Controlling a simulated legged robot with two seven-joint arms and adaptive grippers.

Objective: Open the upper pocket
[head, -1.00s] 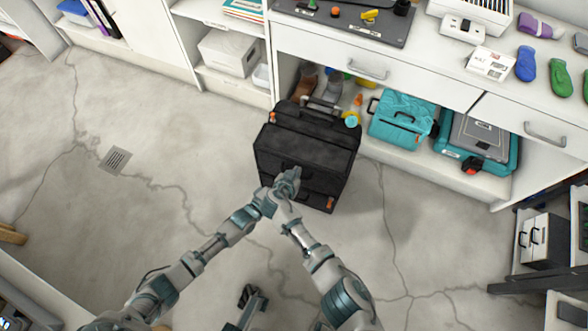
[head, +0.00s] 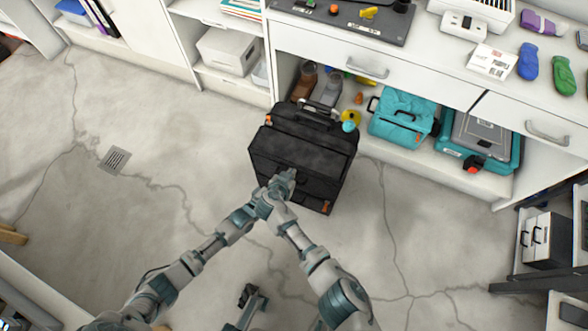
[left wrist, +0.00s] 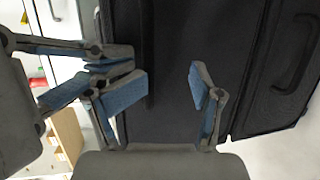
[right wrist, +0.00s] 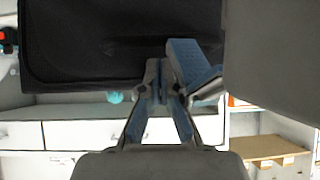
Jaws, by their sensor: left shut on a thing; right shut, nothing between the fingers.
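A black bag (head: 300,158) stands upright on the floor in front of the shelving, with orange tabs and a top handle (head: 312,113). Its dark panels also fill much of the left wrist view (left wrist: 180,35) and the top left of the right wrist view (right wrist: 110,35). My right gripper (head: 288,176) is at the bag's front, its fingers together and empty (right wrist: 160,80). My left gripper (left wrist: 158,85) is close beside it, its fingers apart with dark bag material between them. The exact gripped part is hidden. In the head view the hands overlap.
Boots (head: 305,84) and a grey shoe (head: 331,90) sit behind the bag on the low shelf. A teal bag (head: 402,115) and a teal case (head: 480,138) stand right of them. The floor (head: 180,130) left of the bag is clear.

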